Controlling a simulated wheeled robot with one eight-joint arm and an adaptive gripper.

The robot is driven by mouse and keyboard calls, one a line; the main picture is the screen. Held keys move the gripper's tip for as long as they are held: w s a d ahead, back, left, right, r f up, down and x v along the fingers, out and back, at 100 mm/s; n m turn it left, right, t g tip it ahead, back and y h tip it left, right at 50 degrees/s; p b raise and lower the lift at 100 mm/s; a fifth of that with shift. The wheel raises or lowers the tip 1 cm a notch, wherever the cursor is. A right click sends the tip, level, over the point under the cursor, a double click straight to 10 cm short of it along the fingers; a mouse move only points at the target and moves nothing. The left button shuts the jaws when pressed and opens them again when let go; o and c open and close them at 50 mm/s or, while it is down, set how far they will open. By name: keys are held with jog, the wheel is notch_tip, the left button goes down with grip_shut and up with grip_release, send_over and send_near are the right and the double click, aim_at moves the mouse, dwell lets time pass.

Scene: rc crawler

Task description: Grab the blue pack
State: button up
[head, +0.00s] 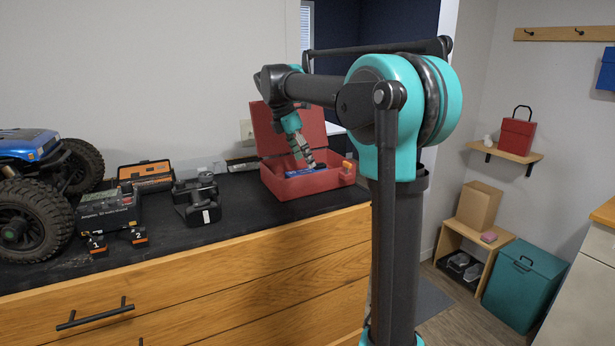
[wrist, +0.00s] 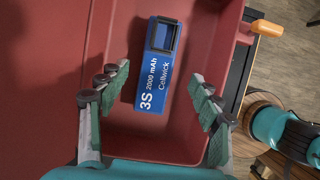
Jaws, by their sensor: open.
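The blue pack (wrist: 156,75) lies flat on the floor of an open red box (wrist: 191,30). Its label reads "3S 2000 mAh Cellwick" in the wrist view. In the head view a sliver of the blue pack (head: 299,173) shows inside the red box (head: 310,184), whose lid stands open at the back. My gripper (wrist: 158,92) is open, its two fingers apart on either side of the pack with clear gaps. In the head view my gripper (head: 308,160) points down into the box. How high the fingertips are above the pack is hard to tell.
On the dark worktop (head: 240,205) left of the box stand a black charger-like device (head: 198,200), an orange-and-black case (head: 146,175), a black box (head: 108,209), two small orange-and-black packs and a blue crawler (head: 32,185). An orange latch (wrist: 267,28) juts from the box's right side.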

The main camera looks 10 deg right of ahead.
aim_at(306, 171)
jog(key=x, duration=0.5)
jog(key=shift+a+f, duration=0.15)
jog(key=shift+a, duration=0.25)
jog(key=c, duration=1.4)
grip_shut()
